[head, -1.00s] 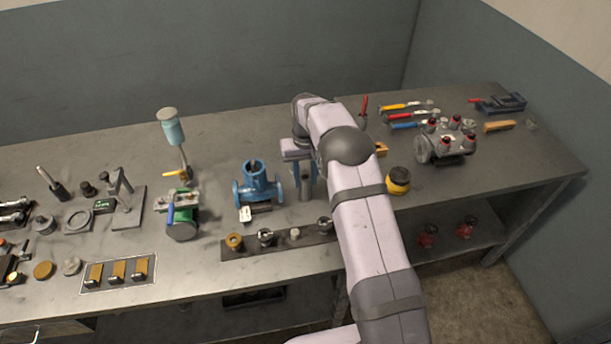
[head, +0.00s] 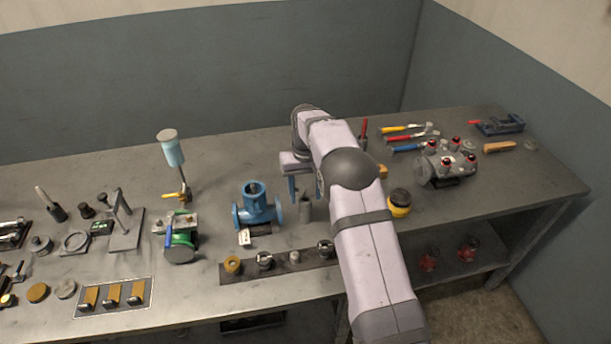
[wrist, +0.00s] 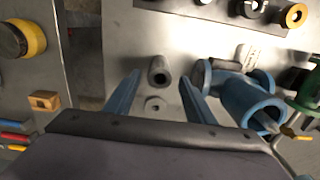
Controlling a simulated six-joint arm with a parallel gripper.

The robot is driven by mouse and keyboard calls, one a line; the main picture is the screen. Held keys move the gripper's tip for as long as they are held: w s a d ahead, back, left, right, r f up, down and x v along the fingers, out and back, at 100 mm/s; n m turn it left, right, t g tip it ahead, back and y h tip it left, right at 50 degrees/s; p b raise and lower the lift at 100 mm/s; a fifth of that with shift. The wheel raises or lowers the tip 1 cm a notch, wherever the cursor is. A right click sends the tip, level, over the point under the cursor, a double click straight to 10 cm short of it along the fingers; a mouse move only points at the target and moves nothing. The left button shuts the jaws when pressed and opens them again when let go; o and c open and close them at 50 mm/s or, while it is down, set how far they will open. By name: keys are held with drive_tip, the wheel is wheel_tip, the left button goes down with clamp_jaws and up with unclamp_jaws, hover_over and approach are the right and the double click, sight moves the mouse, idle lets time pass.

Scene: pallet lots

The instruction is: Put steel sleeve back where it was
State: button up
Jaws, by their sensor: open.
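The steel sleeve (head: 306,208) is a short grey tube standing upright on the bench, just right of the blue valve body (head: 257,207). In the wrist view the sleeve (wrist: 158,72) shows its open bore and lies between my fingertips, with gaps on both sides. My gripper (head: 306,194) is open, its blue fingers pointing down above and around the sleeve's top, holding nothing. It also shows in the wrist view (wrist: 159,80). The sleeve's foot is hard to make out.
A small hex nut (wrist: 155,103) lies near the sleeve. A dark strip (head: 279,266) with several small parts lies in front. A yellow-black round part (head: 400,203) is right of my arm. Hand tools (head: 407,139) and a grey pump (head: 446,166) stand further right.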

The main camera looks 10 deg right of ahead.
wheel_tip(320, 180, up, 9)
drive_tip(key=b, duration=0.1)
idle(0.3)
drive_tip(key=shift+s, duration=0.1)
drive_tip(key=s+f, duration=0.3)
drive_tip(key=s, duration=1.4)
drive_tip(key=s+f, duration=0.3)
drive_tip(key=s, duration=1.3)
drive_tip(key=shift+s+d, duration=0.25)
drive_tip(key=shift+s, duration=0.1)
